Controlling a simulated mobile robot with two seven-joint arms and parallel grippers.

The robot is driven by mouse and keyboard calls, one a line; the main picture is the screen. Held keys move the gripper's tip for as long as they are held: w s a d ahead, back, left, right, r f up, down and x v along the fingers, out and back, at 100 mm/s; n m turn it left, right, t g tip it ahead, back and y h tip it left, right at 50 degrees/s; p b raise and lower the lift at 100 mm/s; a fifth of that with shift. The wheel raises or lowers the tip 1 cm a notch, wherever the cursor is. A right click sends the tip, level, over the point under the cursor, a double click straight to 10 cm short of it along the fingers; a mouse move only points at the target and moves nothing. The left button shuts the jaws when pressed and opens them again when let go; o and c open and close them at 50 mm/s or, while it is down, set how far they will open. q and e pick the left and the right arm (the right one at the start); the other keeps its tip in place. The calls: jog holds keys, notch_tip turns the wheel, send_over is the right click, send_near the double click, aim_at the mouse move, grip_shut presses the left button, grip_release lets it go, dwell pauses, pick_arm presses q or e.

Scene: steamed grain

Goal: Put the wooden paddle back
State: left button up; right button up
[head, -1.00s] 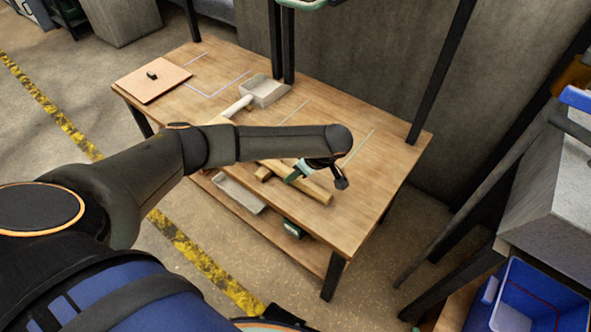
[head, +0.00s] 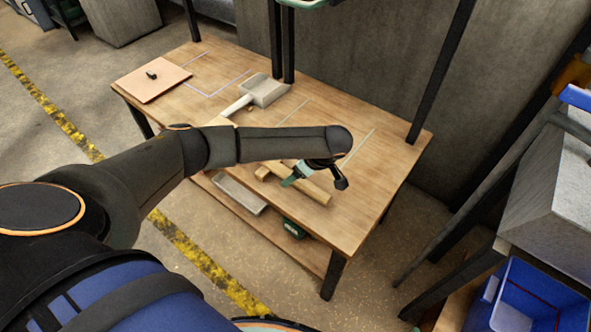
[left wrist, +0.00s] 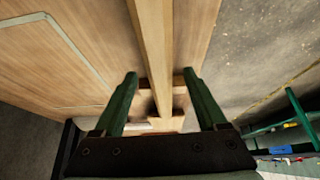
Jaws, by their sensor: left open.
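The wooden paddle (head: 315,190) lies on the table near its front edge, partly hidden under my left arm in the head view. In the left wrist view its long bar (left wrist: 152,45) runs between the two green fingers, with a short crosspiece at the lower end. My left gripper (head: 291,179) is open above the paddle. It also shows in the left wrist view (left wrist: 160,78), with one finger on each side of the bar and gaps to both. I cannot tell whether the fingertips touch the tabletop. My right gripper is not in view.
A white scoop (head: 265,92) and a tan board (head: 152,82) with a dark knob lie on the wooden table (head: 385,165). Pale outlines mark the tabletop. Black posts rise at the back. A shelf below holds a tray (head: 240,195). A blue bin (head: 540,300) stands at right.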

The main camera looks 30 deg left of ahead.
pick_arm(q)
jog(key=p+v, duration=0.3)
jog(key=v, duration=0.9)
jog(key=shift+r, duration=0.25)
jog(key=shift+d, duration=0.1)
